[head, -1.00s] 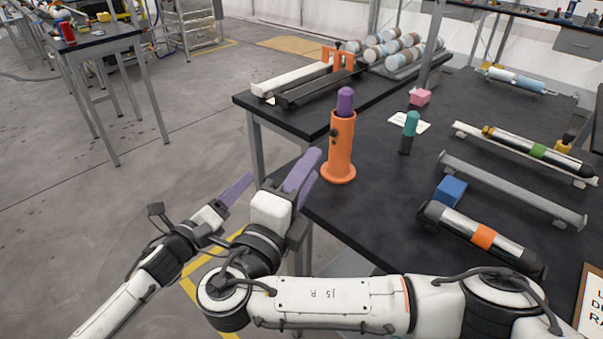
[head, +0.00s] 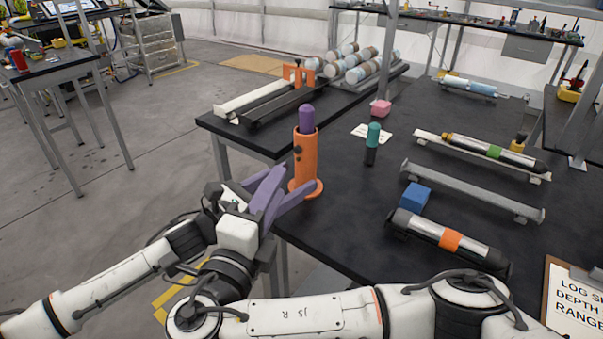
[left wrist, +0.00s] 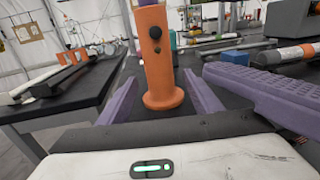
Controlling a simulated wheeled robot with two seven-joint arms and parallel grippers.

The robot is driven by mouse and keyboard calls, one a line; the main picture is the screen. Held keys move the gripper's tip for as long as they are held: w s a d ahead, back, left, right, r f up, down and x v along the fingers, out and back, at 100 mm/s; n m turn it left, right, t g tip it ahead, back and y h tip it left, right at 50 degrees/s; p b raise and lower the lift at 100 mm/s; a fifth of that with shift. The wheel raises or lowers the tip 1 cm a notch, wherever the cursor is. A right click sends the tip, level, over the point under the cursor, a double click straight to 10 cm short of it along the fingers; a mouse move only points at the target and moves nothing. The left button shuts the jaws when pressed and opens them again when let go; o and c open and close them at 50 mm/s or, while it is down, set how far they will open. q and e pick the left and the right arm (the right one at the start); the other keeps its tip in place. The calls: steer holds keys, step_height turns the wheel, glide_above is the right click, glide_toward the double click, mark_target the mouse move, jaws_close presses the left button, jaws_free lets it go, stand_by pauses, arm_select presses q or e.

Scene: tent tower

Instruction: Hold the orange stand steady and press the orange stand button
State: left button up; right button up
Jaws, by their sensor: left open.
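The orange stand (head: 304,165) is an upright tube on a round foot near the table's left edge, with a purple round-ended piece (head: 306,117) at its top. A dark round knob (left wrist: 155,32), possibly the button, is on its side. My left gripper (left wrist: 160,105) is open, its purple fingers pointing at the stand's lower part from either side; contact cannot be told. In the head view it is partly hidden behind my right gripper (head: 273,180). The right gripper's purple fingers look closed together, empty, just left of the stand, and also show in the left wrist view.
The black table (head: 345,215) also holds a teal-topped cylinder (head: 372,145), a blue block (head: 415,196), a pink block (head: 380,108) and tubes on rails at the right. A white rail (head: 262,97) and stacked cylinders (head: 355,65) lie behind. My two arms are close together.

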mark_target(298, 176)
arm_select(q)
steer(key=x, duration=0.4)
steer(key=shift+w+d, duration=0.3)
steer(key=c, duration=1.3)
arm_select(e)
steer(key=shift+c, duration=0.2)
jaws_close()
stand_by(0.3)
